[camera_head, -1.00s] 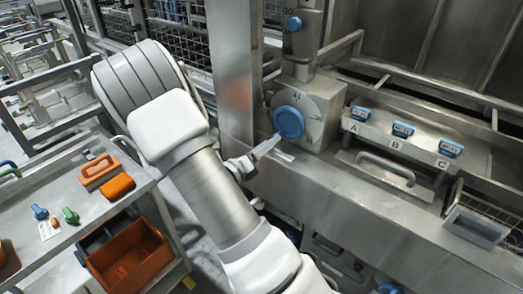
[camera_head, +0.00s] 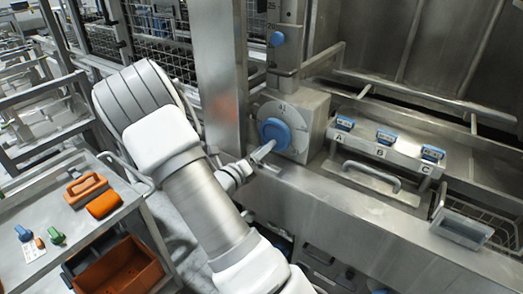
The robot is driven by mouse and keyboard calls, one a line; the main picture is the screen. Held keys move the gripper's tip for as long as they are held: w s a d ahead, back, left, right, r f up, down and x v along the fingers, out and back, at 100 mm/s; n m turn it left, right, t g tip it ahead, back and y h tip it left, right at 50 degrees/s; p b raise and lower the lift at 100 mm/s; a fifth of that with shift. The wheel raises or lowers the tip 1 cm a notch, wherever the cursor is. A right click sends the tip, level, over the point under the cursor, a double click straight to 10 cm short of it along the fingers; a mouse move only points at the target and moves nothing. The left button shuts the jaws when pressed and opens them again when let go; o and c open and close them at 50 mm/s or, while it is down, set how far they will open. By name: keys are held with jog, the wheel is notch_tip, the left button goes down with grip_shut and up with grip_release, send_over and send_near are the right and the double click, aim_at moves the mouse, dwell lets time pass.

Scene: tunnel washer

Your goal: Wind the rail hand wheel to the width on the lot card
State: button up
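A round blue hand wheel (camera_head: 275,133) is mounted on a grey metal housing with a dial plate around it, where small marks show above the wheel. My gripper (camera_head: 262,152) reaches the wheel's lower left edge from the left. Its slim pale end overlaps the rim in the picture; I cannot tell whether it touches or grips it. The finger gap does not show. A small white card (camera_head: 34,253) lies on the cart at the left, too small to read; I cannot tell whether it is the lot card.
A column with a blue knob (camera_head: 277,38) rises behind the wheel. The cart (camera_head: 105,222) carries orange items and an orange bin (camera_head: 118,268). A wire basket (camera_head: 462,226) is at right.

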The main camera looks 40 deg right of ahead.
jog(key=shift+w+d+r, duration=0.1)
jog(key=shift+d+r, duration=0.25)
jog(key=shift+d, duration=0.05)
jog(key=c, duration=0.6)
